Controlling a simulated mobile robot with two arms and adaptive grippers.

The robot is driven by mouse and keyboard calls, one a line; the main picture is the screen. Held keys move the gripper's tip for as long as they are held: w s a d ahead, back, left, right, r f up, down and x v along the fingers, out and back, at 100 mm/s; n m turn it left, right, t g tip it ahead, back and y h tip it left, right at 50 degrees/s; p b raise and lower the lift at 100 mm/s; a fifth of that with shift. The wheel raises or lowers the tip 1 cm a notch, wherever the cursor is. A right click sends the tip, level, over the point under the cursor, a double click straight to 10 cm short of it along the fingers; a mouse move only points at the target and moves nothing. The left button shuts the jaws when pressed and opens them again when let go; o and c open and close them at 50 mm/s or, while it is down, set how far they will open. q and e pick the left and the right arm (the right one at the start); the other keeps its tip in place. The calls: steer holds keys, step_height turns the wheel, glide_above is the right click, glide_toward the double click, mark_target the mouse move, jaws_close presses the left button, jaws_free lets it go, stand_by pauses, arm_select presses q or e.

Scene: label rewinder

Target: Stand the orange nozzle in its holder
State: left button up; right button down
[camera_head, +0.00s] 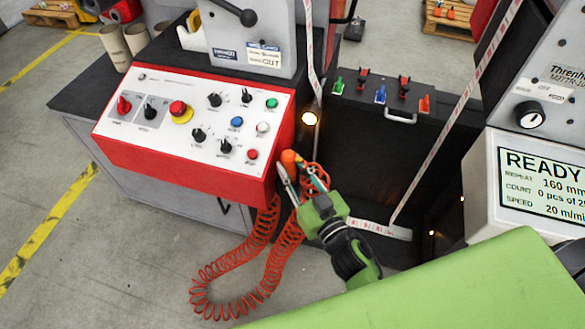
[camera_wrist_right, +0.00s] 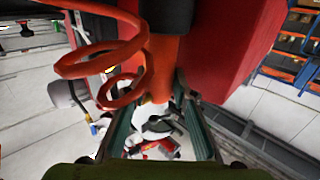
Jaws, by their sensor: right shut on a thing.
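The orange nozzle (camera_head: 289,157) is held in my right gripper (camera_head: 293,180), just off the right front corner of the red-framed control panel. In the right wrist view the orange nozzle (camera_wrist_right: 160,65) lies between the two fingers of my right gripper (camera_wrist_right: 154,96). A coiled orange-red hose (camera_wrist_right: 105,62) loops beside it there. A black cylindrical part (camera_wrist_right: 166,14) shows at the nozzle's far end; I cannot tell whether it belongs to the nozzle or to the holder. I cannot make out the holder for certain in either view. My left gripper is out of view.
The control panel (camera_head: 188,118) with knobs and buttons is left of the gripper. The coiled hose (camera_head: 262,290) hangs below it. A white label web (camera_head: 437,150) runs down on the right to a white bar. A display (camera_head: 545,185) reads READY. A green surface covers the lower right.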

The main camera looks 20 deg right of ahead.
steer(key=c, duration=2)
jaws_free()
steer(key=shift+f, duration=0.1)
steer(key=shift+o, duration=0.2)
steer(key=shift+s, duration=0.1)
steer(key=s+d+b, duration=0.1)
steer(key=s+d, duration=0.1)
steer(key=s, duration=0.9)
steer(key=shift+s+d+b, duration=0.2)
steer(key=shift+s+b, duration=0.15)
steer(key=shift+b, duration=0.05)
